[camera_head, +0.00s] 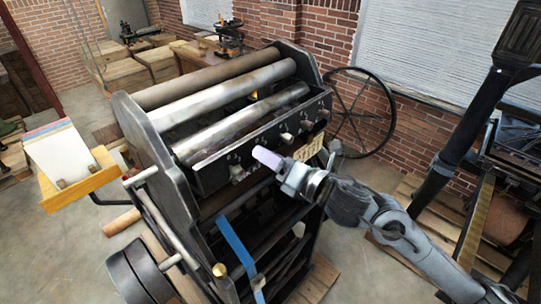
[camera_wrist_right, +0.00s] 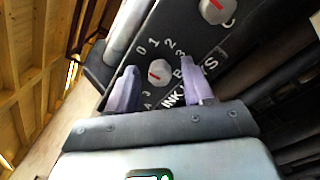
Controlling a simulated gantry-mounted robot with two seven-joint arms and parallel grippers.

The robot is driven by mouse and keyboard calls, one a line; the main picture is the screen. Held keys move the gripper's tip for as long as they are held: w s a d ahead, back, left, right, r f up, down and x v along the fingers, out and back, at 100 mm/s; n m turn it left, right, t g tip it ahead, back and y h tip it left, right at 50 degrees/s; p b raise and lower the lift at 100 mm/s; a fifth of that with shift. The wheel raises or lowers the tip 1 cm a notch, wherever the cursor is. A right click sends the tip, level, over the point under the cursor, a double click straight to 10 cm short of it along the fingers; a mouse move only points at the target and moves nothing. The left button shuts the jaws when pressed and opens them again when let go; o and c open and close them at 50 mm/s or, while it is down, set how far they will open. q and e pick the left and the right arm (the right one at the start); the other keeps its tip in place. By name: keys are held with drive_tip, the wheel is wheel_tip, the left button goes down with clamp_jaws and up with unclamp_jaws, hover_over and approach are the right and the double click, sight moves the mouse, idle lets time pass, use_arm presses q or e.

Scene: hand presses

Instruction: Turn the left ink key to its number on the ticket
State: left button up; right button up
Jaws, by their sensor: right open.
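The left ink key (camera_wrist_right: 159,72) is a pale faceted knob with a red mark, on a dark panel with white numbers around it. The mark lies roughly crosswise in the right wrist view; which number it meets is too small to tell. It also shows in the head view (camera_head: 237,172). My right gripper (camera_wrist_right: 159,64) is open, its two purple fingers on either side of the key, with gaps visible. In the head view the right gripper (camera_head: 266,158) is at the panel. A yellowish card (camera_head: 309,149), perhaps the ticket, hangs behind it; its writing is unreadable. My left gripper is out of view.
A second key (camera_wrist_right: 215,10) sits farther along the panel. Metal rollers (camera_head: 222,97) lie above it. A spoked wheel (camera_head: 361,112) stands at the press's far side, and a wooden paper tray (camera_head: 83,190) at its left. A blue strip (camera_head: 236,246) hangs below.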

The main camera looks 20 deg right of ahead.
drive_tip(key=shift+c, duration=0.6)
clamp_jaws()
